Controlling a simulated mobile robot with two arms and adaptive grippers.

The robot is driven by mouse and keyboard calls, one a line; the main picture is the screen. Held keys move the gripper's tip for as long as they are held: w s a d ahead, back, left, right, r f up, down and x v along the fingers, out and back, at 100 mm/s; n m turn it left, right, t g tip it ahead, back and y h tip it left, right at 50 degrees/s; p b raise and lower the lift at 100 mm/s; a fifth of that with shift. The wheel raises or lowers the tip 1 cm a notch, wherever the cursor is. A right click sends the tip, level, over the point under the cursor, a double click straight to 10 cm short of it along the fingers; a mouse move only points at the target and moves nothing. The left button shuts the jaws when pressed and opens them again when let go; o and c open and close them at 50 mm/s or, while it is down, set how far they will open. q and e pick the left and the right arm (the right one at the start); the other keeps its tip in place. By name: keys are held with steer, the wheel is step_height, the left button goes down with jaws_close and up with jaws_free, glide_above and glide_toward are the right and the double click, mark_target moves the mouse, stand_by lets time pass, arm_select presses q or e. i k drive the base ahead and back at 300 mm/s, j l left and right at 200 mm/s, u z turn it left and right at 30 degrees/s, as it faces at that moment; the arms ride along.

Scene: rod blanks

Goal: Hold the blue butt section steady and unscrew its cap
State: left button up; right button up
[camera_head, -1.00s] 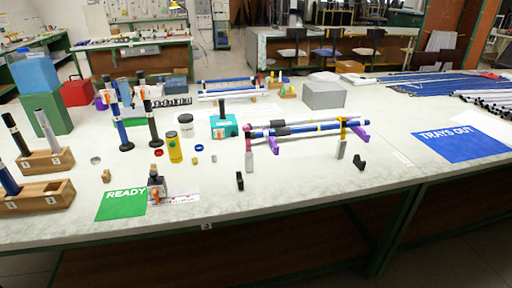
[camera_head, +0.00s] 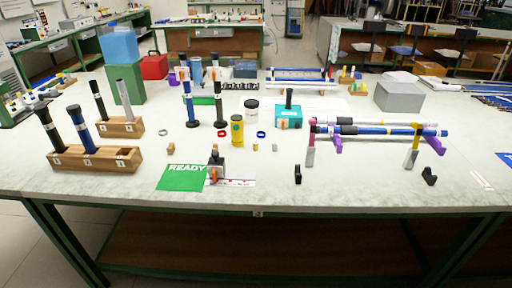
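A blue rod section with a dark upper end (camera_head: 83,133) stands tilted in the front wooden block (camera_head: 120,168) at the left of the table. A black rod (camera_head: 66,133) stands beside it in the same block. Another blue section (camera_head: 189,108) stands upright on a dark round foot further back. A long blue rod (camera_head: 385,131) lies across the purple supports at the right. I cannot tell which one is the butt section, and no cap can be made out clearly. Neither of my grippers shows.
A second wooden block (camera_head: 122,127) holds a black and a grey rod. A green READY mat (camera_head: 182,177), a yellow jar (camera_head: 237,131), a teal box (camera_head: 289,117) and a grey box (camera_head: 398,97) stand on the table. The front middle edge is mostly clear.

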mark_target(78, 121)
steer(key=u, duration=1.25)
steer(key=i+j+u, duration=0.1)
steer(key=i+j, duration=0.05)
steer(key=j, duration=0.05)
